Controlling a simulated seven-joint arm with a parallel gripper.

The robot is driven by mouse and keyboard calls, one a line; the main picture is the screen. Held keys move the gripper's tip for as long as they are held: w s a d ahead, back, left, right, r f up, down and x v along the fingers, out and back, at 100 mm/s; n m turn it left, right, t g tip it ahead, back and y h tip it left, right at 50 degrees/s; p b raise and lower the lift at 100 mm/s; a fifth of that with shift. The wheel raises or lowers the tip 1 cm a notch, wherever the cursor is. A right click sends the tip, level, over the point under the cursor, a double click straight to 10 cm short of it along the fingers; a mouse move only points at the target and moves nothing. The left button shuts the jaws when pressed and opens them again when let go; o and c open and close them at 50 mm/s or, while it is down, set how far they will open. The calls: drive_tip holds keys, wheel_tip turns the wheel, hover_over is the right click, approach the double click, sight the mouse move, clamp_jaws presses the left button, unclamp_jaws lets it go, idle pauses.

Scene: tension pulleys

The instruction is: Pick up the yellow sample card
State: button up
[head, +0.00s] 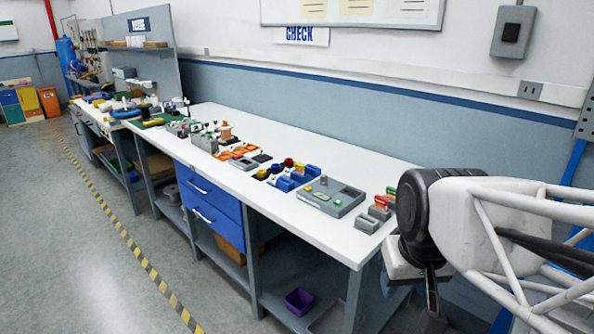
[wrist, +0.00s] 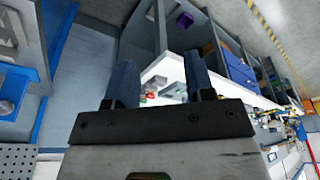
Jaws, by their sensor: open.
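I cannot pick out the yellow sample card with certainty in either view. Small grey holders (head: 368,224) with red, orange and green pieces stand at the near right end of the white bench (head: 300,217); my arm may hide part of that area. My gripper (wrist: 161,80) has its two dark blue fingers well apart, with nothing held between them. In the head view it hangs beside the bench's right end, partly hidden by my arm. In the wrist view, small red and green pieces (wrist: 151,95) on the bench show beyond the fingers.
A grey box with buttons (head: 333,197) and blue blocks (head: 290,181) lie left of the holders. More small devices run along the bench. Blue drawers (head: 210,205) and a purple bin (head: 299,301) are underneath. The bench's back strip is mostly clear. A wall stands behind.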

drive_tip(key=w+a+r+n, duration=0.1)
drive_tip(key=w+r, duration=0.2)
drive_tip(key=w, duration=0.7)
drive_tip(key=w+a+r+n, duration=0.1)
drive_tip(key=w+r, duration=0.3)
drive_tip(key=w, duration=0.7)
drive_tip(key=n+y, duration=0.3)
drive_tip(key=n, duration=0.4)
hover_over(300, 164)
drive_tip(key=s+d, duration=0.2)
wheel_tip(300, 164, down, 17)
drive_tip(key=shift+a+f+t, duration=0.2)
drive_tip(key=shift+a+t, duration=0.05)
drive_tip(key=shift+t, duration=0.05)
drive_tip(key=shift+f, duration=0.15)
drive_tip(key=shift+x, duration=1.15)
drive_tip(key=shift+f, duration=0.1)
drive_tip(key=shift+x, duration=2.5)
